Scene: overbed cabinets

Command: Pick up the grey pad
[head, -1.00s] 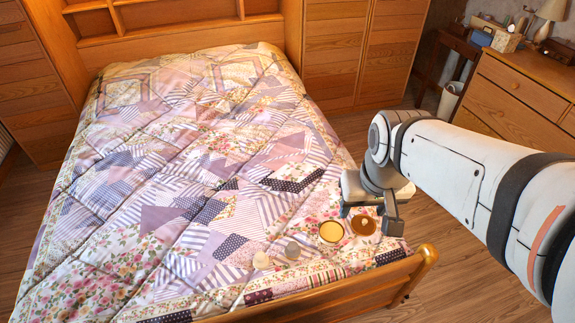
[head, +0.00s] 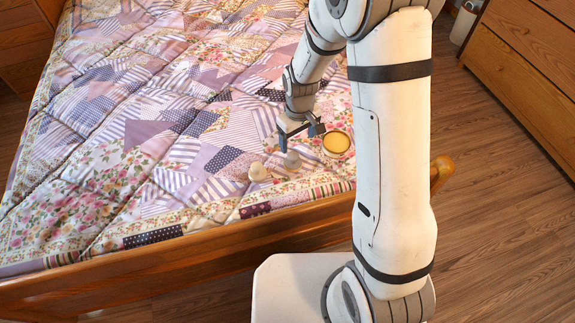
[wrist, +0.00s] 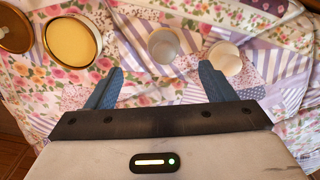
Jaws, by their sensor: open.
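The grey pad (head: 292,160) looks like a small round grey piece lying on the quilt near the foot of the bed. In the wrist view the grey pad (wrist: 163,47) lies just beyond the fingertips, lined up with the gap between them. My gripper (head: 300,137) is open and empty, above and close to the pad in the head view. Its two blue-grey fingers also show in the wrist view (wrist: 161,75). I cannot tell the exact height between the fingertips and the pad.
A cream-white round piece (head: 257,172) lies left of the pad. A tin with yellow contents (head: 337,143) stands on the other side. A brown lid (wrist: 14,30) lies beyond the tin. The wooden footboard (head: 180,262) runs in front; open quilt lies to the left.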

